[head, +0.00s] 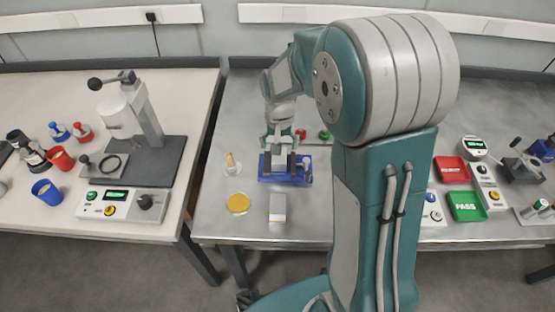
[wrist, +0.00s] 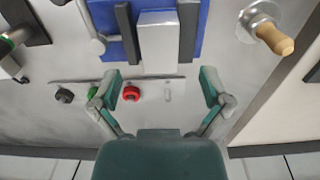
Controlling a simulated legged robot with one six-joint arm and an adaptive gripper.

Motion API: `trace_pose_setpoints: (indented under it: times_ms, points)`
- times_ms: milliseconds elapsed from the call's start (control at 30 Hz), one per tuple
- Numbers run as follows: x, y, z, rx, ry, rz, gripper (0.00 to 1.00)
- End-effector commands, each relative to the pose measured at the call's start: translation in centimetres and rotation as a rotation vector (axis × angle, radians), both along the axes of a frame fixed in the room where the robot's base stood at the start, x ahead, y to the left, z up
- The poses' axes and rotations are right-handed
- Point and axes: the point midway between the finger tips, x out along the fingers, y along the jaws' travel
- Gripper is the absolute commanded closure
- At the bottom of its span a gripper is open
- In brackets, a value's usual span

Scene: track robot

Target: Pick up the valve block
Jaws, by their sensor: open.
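A pale grey block (wrist: 161,42), which looks like the valve block, sits between two dark upright jaws on a blue fixture (wrist: 104,47) in the wrist view. In the head view the blue fixture (head: 265,176) is on the metal table, and my gripper partly hides the block there. My gripper (wrist: 161,80) is open and empty, its two fingers spread wide apart. The block appears beyond the gap between them, apart from both. In the head view my gripper (head: 283,145) hangs above the back of the fixture.
A pale box (head: 277,208) and a yellow disc (head: 238,204) lie in front of the fixture. A wooden-handled tool (wrist: 270,35) stands beside it. A panel with red (wrist: 131,93), green and black knobs is behind. Red (head: 451,170) and green (head: 467,206) trays are at right.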

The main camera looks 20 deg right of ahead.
Motion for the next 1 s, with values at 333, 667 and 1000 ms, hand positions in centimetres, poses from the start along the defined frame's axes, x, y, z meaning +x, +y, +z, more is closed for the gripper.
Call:
trace_pose_setpoints:
  times_ms: [333,667,1000]
  points:
    - [0.1,0.3,-4.7,0.0,0.002,0.0,0.03]
    - [0.1,0.2,-5.1,0.0,-0.001,0.0,0.16]
    - [0.2,0.3,-5.1,0.001,-0.001,0.0,1.0]
